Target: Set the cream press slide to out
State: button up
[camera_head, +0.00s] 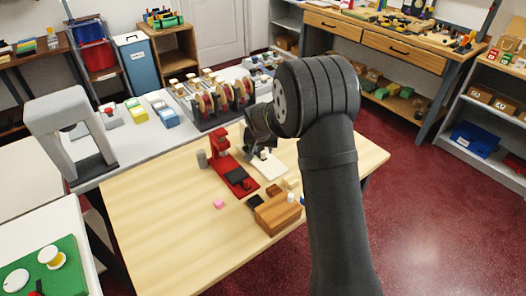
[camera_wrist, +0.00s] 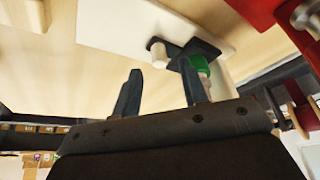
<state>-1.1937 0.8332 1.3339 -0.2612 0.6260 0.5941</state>
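The cream press (camera_head: 268,168) stands on the wooden table, right of the red press (camera_head: 236,178), in the head view. My arm partly covers it there. In the wrist view its cream base (camera_wrist: 140,18) shows with a dark piece (camera_wrist: 198,47), a pale rounded knob (camera_wrist: 158,53) and a green part (camera_wrist: 196,63). My gripper (camera_wrist: 160,88) is open, its two dark fingers apart, with the knob beyond and between the fingertips. Contact cannot be told. In the head view my gripper (camera_head: 258,148) is at the press, mostly hidden by my wrist. I cannot tell the slide's setting.
The red press is close beside the cream one. A wooden box (camera_head: 277,215), a black block (camera_head: 255,201), a brown block (camera_head: 273,190), a pink piece (camera_head: 219,203) and a grey cylinder (camera_head: 202,159) stand nearby. The table's front left is clear.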

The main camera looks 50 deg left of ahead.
jog(key=shift+x, duration=1.35)
grip_shut()
jog(key=d, duration=0.8)
jog(key=shift+d+f, duration=0.1)
jog(key=shift+d, duration=0.15)
grip_release()
